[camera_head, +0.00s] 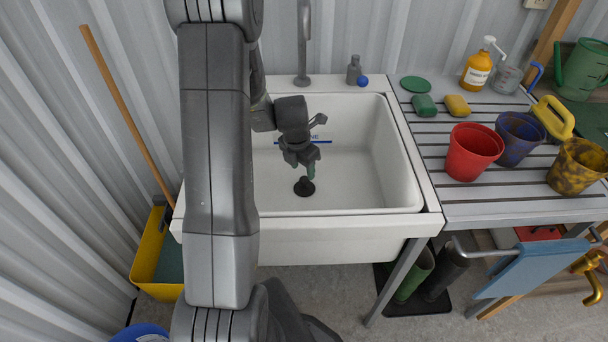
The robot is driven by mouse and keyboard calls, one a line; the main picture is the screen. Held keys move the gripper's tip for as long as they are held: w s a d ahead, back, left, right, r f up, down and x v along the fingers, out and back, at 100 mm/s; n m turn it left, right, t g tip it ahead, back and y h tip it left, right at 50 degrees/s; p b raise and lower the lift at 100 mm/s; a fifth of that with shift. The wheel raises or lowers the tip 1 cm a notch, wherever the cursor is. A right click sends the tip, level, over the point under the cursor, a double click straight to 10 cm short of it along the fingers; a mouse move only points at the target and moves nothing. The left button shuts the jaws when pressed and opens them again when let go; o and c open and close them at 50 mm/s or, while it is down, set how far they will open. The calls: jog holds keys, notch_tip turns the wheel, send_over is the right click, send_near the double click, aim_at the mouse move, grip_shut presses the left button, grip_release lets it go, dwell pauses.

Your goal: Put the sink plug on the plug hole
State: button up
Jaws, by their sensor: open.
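The white sink (365,185) stands against the corrugated wall. A black round sink plug (304,188) with a raised stub lies on the basin floor, near the front wall. My gripper (303,168) hangs inside the basin, pointing down, just above the plug; its jaws are open and hold nothing that I can see. A small green patch shows at one fingertip. I cannot tell whether the fingers touch the plug's stub. No plug hole is visible; it may be under the plug or behind my arm, which hides the left of the basin.
A tap (303,45), a grey bottle (354,69) and a blue ball (363,81) are at the sink's back. On the right, a slatted bench (430,151) holds a red pot (473,151), other pots, soaps and a yellow pump bottle (477,70). A yellow bin (150,255) stands lower left.

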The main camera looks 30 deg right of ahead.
jog(key=r, duration=0.5)
jog(key=shift+s+a+r, duration=0.15)
jog(key=shift+a+r, duration=0.15)
jog(key=shift+a, duration=0.1)
